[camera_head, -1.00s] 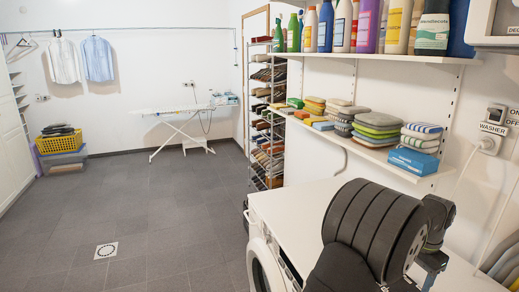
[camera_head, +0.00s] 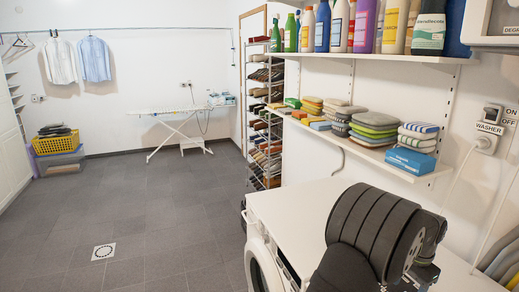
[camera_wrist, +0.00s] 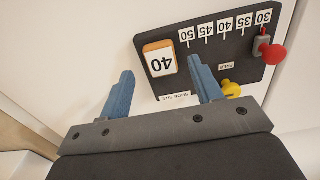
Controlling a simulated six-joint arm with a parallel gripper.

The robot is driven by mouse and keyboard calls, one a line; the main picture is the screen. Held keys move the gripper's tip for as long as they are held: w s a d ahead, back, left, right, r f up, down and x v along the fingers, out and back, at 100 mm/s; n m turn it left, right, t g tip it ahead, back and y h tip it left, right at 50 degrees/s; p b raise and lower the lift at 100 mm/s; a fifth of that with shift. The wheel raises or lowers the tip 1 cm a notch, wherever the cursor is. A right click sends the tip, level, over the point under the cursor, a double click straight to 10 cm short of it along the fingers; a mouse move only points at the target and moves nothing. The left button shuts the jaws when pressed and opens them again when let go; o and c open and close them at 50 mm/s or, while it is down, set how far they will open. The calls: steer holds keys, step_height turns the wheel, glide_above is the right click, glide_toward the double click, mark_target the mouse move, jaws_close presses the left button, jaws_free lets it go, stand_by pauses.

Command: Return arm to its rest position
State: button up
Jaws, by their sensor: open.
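My gripper (camera_wrist: 161,68) shows in the wrist view with two blue fingers spread apart and nothing between them. Beyond the fingers is a dark panel (camera_wrist: 222,50) with a row of white number tags from 50 to 30. A wooden-edged card marked 40 (camera_wrist: 160,61) sits on the panel, past the gap between the fingertips. A red knob (camera_wrist: 273,54) is at the panel's 30 end, and a yellow knob (camera_wrist: 231,90) is by the FREE label. In the head view my black arm is folded over the white washer top; my fingers are hidden there.
The washer (camera_head: 290,206) stands below a shelf (camera_head: 350,145) of folded cloths and sponges, with bottles (camera_head: 430,28) above. A shoe rack (camera_head: 266,150) stands behind.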

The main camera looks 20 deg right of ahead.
steer(key=s+a+r, duration=0.2)
steer(key=s+r, duration=0.5)
steer(key=s, duration=0.5)
steer(key=w+a+f, duration=0.1)
steer(key=w+a, duration=0.4)
steer(key=w, duration=0.3)
steer(key=w+a+f, duration=0.2)
steer(key=w+a, duration=0.3)
steer(key=w, duration=0.3)
steer(key=w+f, duration=0.2)
steer(key=w, duration=0.1)
steer(key=w+a+f, duration=0.1)
steer(key=w+f, duration=0.1)
steer(key=w, duration=0.2)
steer(key=w+f, duration=0.2)
steer(key=w, duration=0.2)
steer(key=shift+a+f, duration=0.1)
steer(key=shift+a, duration=0.25)
steer(key=shift+w+f, duration=0.3)
steer(key=shift+f, duration=1.15)
